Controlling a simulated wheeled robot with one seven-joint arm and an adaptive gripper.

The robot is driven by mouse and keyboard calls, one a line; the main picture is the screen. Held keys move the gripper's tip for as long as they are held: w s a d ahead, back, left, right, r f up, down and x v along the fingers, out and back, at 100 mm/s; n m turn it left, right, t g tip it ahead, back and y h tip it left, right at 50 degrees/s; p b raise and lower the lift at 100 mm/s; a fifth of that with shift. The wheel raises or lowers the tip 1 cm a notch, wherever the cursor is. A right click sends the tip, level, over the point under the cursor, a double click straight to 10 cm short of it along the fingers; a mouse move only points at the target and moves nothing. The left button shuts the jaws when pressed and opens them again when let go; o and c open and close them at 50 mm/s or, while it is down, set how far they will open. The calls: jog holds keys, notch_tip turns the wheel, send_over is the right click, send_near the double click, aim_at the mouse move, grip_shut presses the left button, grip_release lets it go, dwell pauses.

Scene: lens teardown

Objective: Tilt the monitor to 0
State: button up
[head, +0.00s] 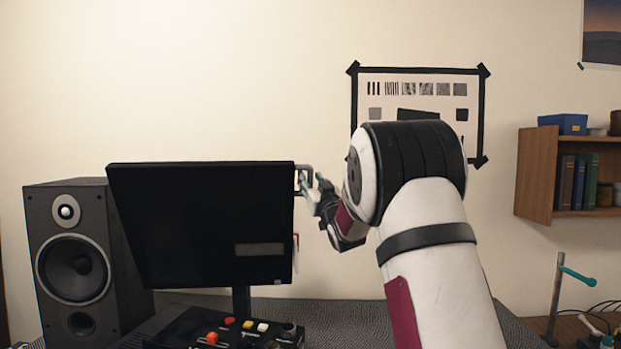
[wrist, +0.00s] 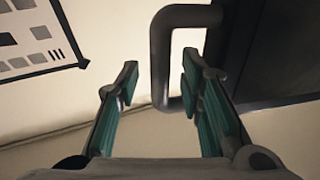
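The black monitor (head: 190,215) stands on a dark post left of centre in the head view, its left edge slanting inward toward the bottom. Its exact tilt angle cannot be read. A grey bent handle (head: 304,169) sticks out from its upper right side. My gripper (head: 316,184) is at this handle, coming from the right. In the wrist view the handle (wrist: 160,70) shows between the two teal-padded fingers, nearer the right one. The fingers (wrist: 158,88) are apart, with a gap beside the handle. The monitor's dark side (wrist: 275,50) fills the upper right there.
A speaker (head: 72,255) stands left of the monitor. A control box with coloured buttons (head: 225,330) lies below it. A test chart (head: 415,80) hangs on the wall behind my arm. A wooden shelf (head: 536,175) and a teal-armed stand (head: 577,274) are at right.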

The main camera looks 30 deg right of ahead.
jog(key=shift+w+d+r, duration=0.1)
jog(key=shift+w+r, duration=0.1)
jog(key=shift+w, duration=0.4)
grip_shut()
jog(key=shift+r, duration=0.1)
jog(key=shift+w+d+r+g+p, duration=0.2)
jog(key=shift+w+r+g+p, duration=0.1)
jog(key=shift+w+g+p, duration=0.2)
jog(key=shift+w+d+r+m+g+p, duration=0.1)
jog(key=shift+w+d+m+g+p, duration=0.2)
jog(key=shift+w+g+p, duration=0.4)
jog(key=shift+w+d+r+m+g+p, duration=0.15)
jog(key=shift+w+d+g+p, duration=0.25)
jog(key=shift+w+p, duration=0.6)
jog(key=shift+w+d+r+m+g+p, duration=0.15)
jog(key=shift+w+d+g+p, duration=0.15)
jog(key=shift+w+g+p, duration=0.5)
jog(key=shift+w, duration=0.15)
